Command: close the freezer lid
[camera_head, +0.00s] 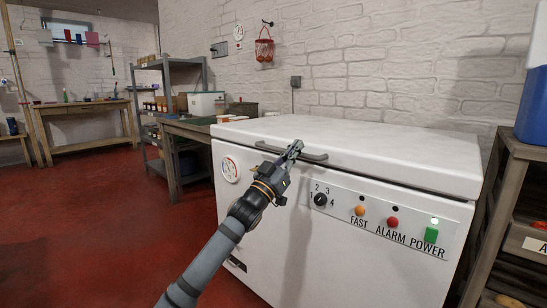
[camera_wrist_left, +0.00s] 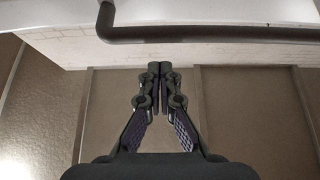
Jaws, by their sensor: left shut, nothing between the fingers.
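The white chest freezer (camera_head: 300,240) stands against the brick wall in the head view. Its lid (camera_head: 390,145) lies down over the body, with a thin dark seam along the front edge. A grey bar handle (camera_head: 313,157) is on the lid's front; the handle also shows across the top of the left wrist view (camera_wrist_left: 210,35). My right gripper is not in view.
A wooden shelf (camera_head: 513,145) with a blue-and-white container (camera_head: 535,105) stands close at the freezer's right. A workbench (camera_head: 175,130) and a grey shelf rack (camera_head: 170,66) stand to the left. The red floor (camera_head: 80,230) is clear at front left.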

